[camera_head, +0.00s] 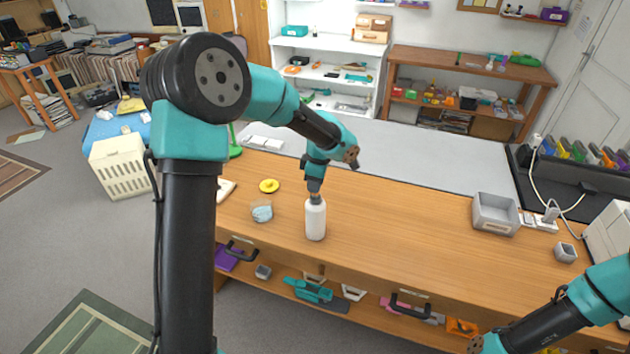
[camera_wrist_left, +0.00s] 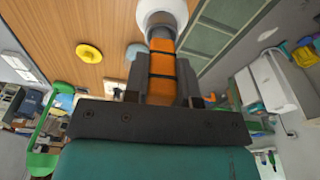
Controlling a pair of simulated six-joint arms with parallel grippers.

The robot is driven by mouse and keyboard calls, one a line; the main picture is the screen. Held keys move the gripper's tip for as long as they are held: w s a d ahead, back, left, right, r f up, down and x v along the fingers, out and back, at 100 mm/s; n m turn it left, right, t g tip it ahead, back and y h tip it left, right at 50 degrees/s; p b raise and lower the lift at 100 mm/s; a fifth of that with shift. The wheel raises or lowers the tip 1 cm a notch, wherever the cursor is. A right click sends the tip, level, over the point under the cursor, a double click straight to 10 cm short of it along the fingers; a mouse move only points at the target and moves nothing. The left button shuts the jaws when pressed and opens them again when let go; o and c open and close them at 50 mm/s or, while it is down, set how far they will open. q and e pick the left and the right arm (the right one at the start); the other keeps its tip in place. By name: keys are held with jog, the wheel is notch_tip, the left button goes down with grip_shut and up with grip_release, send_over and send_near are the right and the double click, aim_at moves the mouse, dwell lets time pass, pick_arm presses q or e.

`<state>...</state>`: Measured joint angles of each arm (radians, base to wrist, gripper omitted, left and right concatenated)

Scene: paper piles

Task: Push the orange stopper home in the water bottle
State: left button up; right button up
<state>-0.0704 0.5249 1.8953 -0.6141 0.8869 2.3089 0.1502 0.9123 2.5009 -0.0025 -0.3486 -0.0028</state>
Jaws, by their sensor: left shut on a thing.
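The white water bottle (camera_head: 316,222) stands upright near the front edge of the wooden table. My left gripper (camera_head: 315,195) points down directly over its mouth. In the left wrist view the orange stopper (camera_wrist_left: 161,66) sits between the dark fingers (camera_wrist_left: 161,82), which are shut on it. The stopper's far end is at the mouth of the bottle (camera_wrist_left: 163,12); how deep it sits I cannot tell.
A yellow disc (camera_head: 269,185) and a small cup with pale blue contents (camera_head: 262,212) lie left of the bottle. A grey bin (camera_head: 495,213) and a small grey cup (camera_head: 565,253) stand at the right. The table between bottle and bin is clear.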

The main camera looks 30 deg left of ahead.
pick_arm(q)
jog(key=shift+f, duration=0.35)
jog(key=o, duration=1)
jog(key=shift+o, duration=0.3)
jog(key=o, duration=0.5)
jog(key=shift+o, duration=0.2)
jog(key=shift+r, duration=0.15)
jog(key=shift+w+d+r, duration=0.1)
jog(key=shift+d+r, duration=0.1)
jog(key=shift+r, duration=1.4)
jog(key=shift+s+d+r, duration=0.1)
jog(key=shift+d+r, duration=0.1)
jog(key=shift+r, duration=1.4)
jog(key=shift+w+d+r, duration=0.1)
jog(key=shift+d+r, duration=0.1)
jog(key=shift+r, duration=1.4)
jog(key=shift+r, duration=0.1)
